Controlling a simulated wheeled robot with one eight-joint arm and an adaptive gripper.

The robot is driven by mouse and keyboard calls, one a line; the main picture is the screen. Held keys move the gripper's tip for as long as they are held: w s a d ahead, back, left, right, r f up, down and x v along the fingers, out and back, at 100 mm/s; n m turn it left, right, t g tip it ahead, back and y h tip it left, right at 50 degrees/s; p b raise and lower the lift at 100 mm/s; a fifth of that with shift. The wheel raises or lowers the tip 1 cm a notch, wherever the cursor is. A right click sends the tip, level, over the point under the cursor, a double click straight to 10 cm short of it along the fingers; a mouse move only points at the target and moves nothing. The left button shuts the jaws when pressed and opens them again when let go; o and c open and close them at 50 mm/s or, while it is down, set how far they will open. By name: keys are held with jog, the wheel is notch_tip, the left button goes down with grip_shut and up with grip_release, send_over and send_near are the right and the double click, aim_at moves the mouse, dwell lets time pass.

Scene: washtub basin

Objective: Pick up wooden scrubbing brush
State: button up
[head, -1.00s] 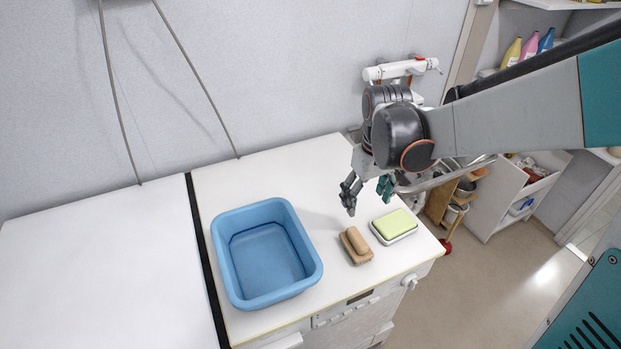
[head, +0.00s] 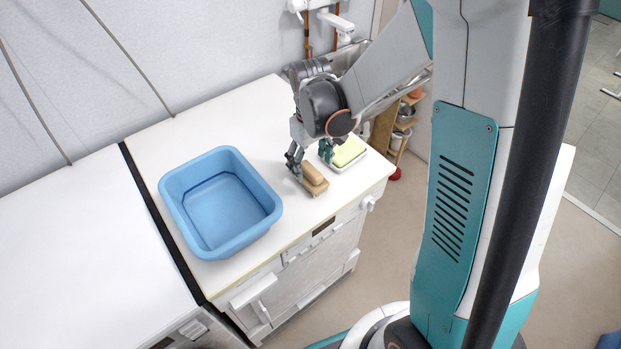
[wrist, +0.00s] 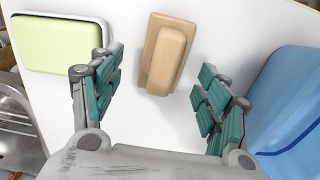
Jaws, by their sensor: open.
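The wooden scrubbing brush (head: 314,178) lies on the white counter top, right of the blue basin. In the wrist view the brush (wrist: 167,54) is a tan block with a raised grip, ahead of and between the two fingers. My gripper (head: 311,165) is open and low over the counter, just behind the brush. In the wrist view my gripper (wrist: 160,92) shows its teal finger pads spread wide, with nothing between them. I cannot tell how high the fingertips are above the counter.
A blue washtub (head: 222,203) stands left of the brush. A green sponge on a white dish (head: 338,169) lies right of the brush, close to one finger. The counter's front edge is near. Free counter (head: 225,118) lies behind the washtub.

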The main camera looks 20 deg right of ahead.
aim_at(311, 169)
jog(key=f, duration=0.1)
jog(key=f+b, duration=0.1)
jog(key=f, duration=0.1)
jog(key=f+b, duration=0.1)
jog(key=f, duration=0.1)
jog(key=shift+s+a, duration=0.1)
jog(key=shift+s, duration=0.15)
jog(key=shift+r, duration=0.1)
jog(key=c, duration=1.2)
notch_tip(311, 169, up, 20)
jog(key=p, duration=0.6)
